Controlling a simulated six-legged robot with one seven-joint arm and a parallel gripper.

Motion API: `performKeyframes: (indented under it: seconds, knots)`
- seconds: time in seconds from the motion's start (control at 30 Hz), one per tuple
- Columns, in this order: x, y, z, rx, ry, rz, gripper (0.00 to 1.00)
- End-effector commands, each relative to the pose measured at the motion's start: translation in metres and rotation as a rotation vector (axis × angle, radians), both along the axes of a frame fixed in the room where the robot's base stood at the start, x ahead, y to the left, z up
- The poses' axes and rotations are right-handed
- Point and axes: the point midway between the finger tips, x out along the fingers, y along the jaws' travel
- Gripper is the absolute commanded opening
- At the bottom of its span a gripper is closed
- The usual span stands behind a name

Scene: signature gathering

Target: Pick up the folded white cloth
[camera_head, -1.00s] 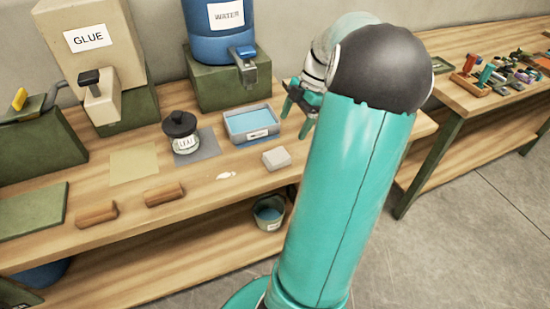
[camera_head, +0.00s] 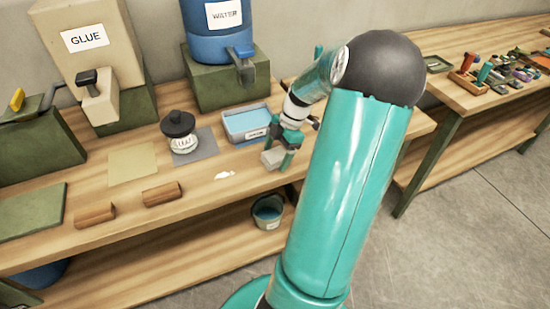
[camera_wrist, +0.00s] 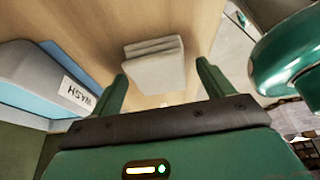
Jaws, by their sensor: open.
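The folded white cloth (camera_head: 272,158) lies on the wooden workbench, in front of the blue wash tray. In the wrist view the cloth (camera_wrist: 154,64) is a stack of pale grey-white folds, centred ahead of the two fingers. My gripper (camera_head: 281,152) is right at the cloth, pointing down, and partly covers it in the head view. In the wrist view my gripper (camera_wrist: 162,88) is open, with one green finger toward each side of the cloth. Whether the fingers touch the cloth cannot be told.
The wash tray (camera_head: 230,132) of blue water stands close behind the cloth. A lidded jar (camera_head: 180,132) stands on a grey mat left of it. A white patch (camera_head: 225,175) and two brown rolls (camera_head: 162,194) lie further left. A bucket (camera_head: 267,212) is on the lower shelf.

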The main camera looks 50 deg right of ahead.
Motion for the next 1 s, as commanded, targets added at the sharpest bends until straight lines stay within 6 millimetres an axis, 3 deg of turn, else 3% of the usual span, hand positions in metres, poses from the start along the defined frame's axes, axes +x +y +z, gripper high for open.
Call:
performKeyframes:
  seconds: [0.1, 0.3, 0.37, 0.73, 1.0]
  knots:
    - [0.0, 0.0, 0.0, 0.0, 0.0, 0.0, 0.8]
    - [0.0, 0.0, 0.001, 0.0, 0.0, 0.0, 0.41]
    - [0.0, 0.0, 0.001, 0.0, 0.0, 0.0, 0.32]
    - [0.0, -0.001, 0.005, -0.001, 0.0, 0.0, 0.32]
    - [-0.002, 0.002, 0.037, -0.004, 0.002, 0.0, 0.32]
